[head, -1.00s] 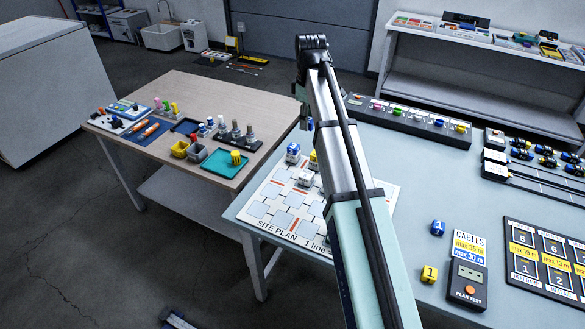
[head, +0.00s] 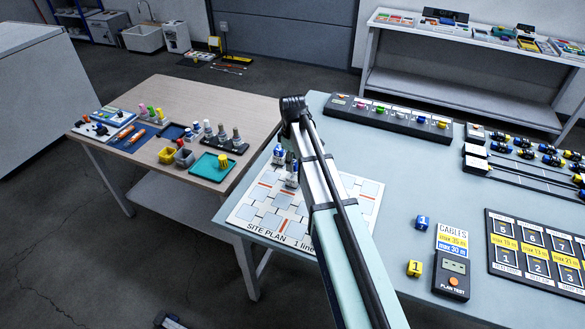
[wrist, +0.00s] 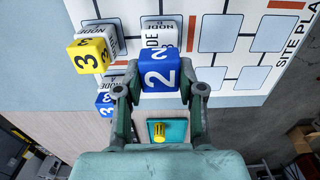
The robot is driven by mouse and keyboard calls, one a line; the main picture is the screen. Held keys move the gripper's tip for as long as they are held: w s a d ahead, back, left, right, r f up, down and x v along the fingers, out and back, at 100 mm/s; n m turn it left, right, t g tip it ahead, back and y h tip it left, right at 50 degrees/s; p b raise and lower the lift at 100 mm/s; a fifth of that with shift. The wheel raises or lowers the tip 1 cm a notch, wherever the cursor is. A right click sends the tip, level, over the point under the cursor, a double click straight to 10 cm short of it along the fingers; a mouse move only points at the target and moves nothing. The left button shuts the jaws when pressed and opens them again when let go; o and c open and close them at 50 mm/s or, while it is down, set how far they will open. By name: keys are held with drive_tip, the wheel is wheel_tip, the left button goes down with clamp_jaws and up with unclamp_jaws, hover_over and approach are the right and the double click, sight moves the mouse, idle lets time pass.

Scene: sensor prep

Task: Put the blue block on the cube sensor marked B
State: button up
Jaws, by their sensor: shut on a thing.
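In the wrist view, my gripper (wrist: 160,92) is shut on a blue block (wrist: 160,72) marked 2. Directly behind the block is a white cube sensor (wrist: 158,32) with NODE lettering, partly covered by it; its letter is hard to read. I cannot tell whether block and sensor touch. In the head view, a white cube (head: 291,181) stands on the site plan, and my arm hides most of the gripper.
The site plan board (head: 245,215) lies at the blue table's left edge. A loose blue block (head: 422,223) and yellow block (head: 414,268) lie right of my arm, near the cable tester (head: 451,283). A wooden table (head: 190,95) with a teal tray (head: 206,173) stands to the left.

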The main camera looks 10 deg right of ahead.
drive_tip(key=shift+f+p, duration=0.35)
drive_tip(key=shift+f, duration=1.4)
drive_tip(key=shift+f, duration=0.1)
drive_tip(key=o, duration=1)
wheel_tip(320, 180, up, 12)
drive_tip(key=b, duration=0.3)
